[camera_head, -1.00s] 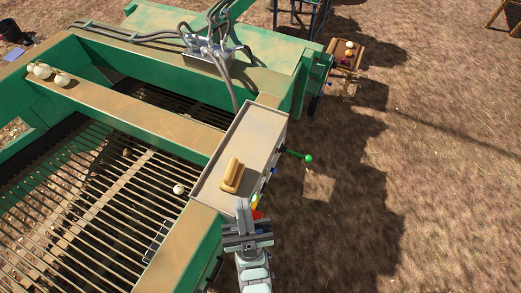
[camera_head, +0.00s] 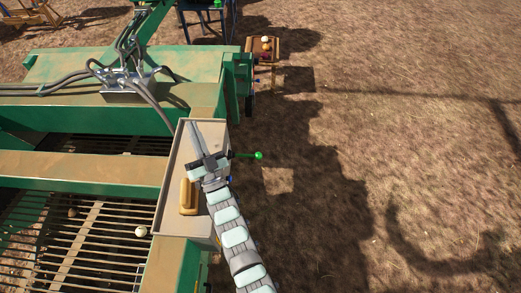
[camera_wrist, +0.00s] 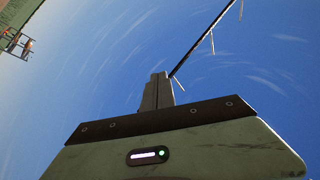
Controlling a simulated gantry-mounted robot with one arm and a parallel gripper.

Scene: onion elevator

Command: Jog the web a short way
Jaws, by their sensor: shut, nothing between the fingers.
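The web is the bed of slatted rods (camera_head: 85,240) at the lower left in the head view, inside the green machine frame. A beige control box (camera_head: 172,185) stands on the frame's right corner, with a tan handle (camera_head: 187,197) on its top. A lever with a green knob (camera_head: 258,155) sticks out from the box's right side. My gripper (camera_head: 194,126) is shut and empty, its fingers appearing over the box top, left of the green knob. In the wrist view the shut fingers (camera_wrist: 157,82) point at blue sky. The other side controls are mostly hidden by my arm.
A round pale onion (camera_head: 141,231) lies on the rods. Hoses run into a grey valve block (camera_head: 127,85) on the machine behind the box. A wooden crate stand (camera_head: 265,50) stands at the back. Bare ground right of the box is free.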

